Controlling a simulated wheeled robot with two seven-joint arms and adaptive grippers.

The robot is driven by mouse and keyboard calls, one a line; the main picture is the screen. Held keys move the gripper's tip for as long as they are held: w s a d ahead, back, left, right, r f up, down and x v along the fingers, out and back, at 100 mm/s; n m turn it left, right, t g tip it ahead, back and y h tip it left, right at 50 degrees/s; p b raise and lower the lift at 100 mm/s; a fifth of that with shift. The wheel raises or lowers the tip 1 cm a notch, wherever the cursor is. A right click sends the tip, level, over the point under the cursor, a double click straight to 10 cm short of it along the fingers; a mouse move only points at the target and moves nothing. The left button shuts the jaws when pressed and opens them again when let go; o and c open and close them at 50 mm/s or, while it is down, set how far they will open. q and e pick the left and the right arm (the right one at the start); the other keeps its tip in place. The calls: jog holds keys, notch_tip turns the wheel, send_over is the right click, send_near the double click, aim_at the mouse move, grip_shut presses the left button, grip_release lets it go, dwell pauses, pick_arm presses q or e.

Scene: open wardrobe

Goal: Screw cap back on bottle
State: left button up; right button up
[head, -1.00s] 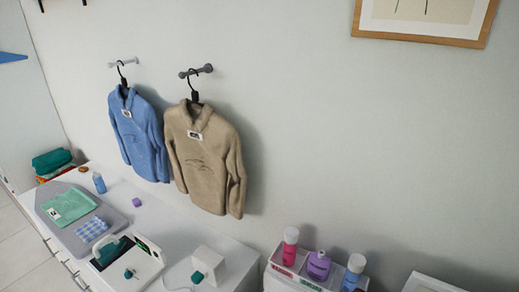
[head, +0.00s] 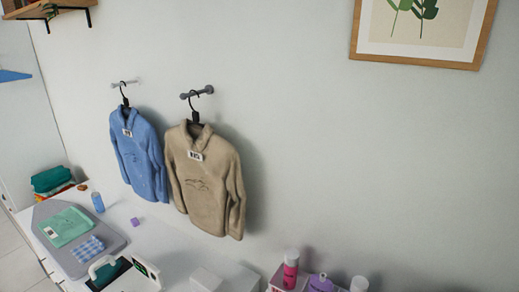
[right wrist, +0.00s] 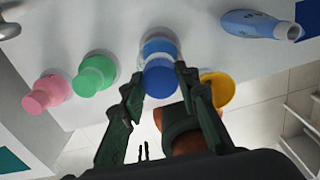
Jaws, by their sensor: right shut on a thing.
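In the right wrist view, my right gripper (right wrist: 160,77) is shut with its fingertips on both sides of the dark blue cap (right wrist: 160,78) of an upright bottle with a blue upper part (right wrist: 158,48). The fingers hide the cap's sides, and I cannot tell how the cap sits on the bottle. A pale blue bottle (right wrist: 255,24) is at the upper right, with its grey open-looking end pointing right. Neither gripper shows in the head view. My left gripper is not in view.
A green bottle (right wrist: 94,75) and a pink bottle (right wrist: 47,94) stand left of the held cap. A yellow cup-like thing (right wrist: 218,88) is close to the right finger. In the head view, two hoodies (head: 138,155) hang above the white counter (head: 165,238). Several bottles (head: 291,270) stand at the lower edge.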

jog(key=m+p, duration=0.2)
jog(key=m, duration=0.3)
jog(key=shift+r, duration=0.1)
jog(key=m+p, duration=0.2)
jog(key=m, duration=0.1)
jog(key=shift+m, duration=0.4)
jog(key=m+p, duration=0.3)
jog(key=m, duration=0.2)
jog(key=shift+m+p, duration=0.85)
jog(key=shift+m, duration=0.55)
jog(key=o, duration=1.3)
jog(key=shift+c, duration=0.5)
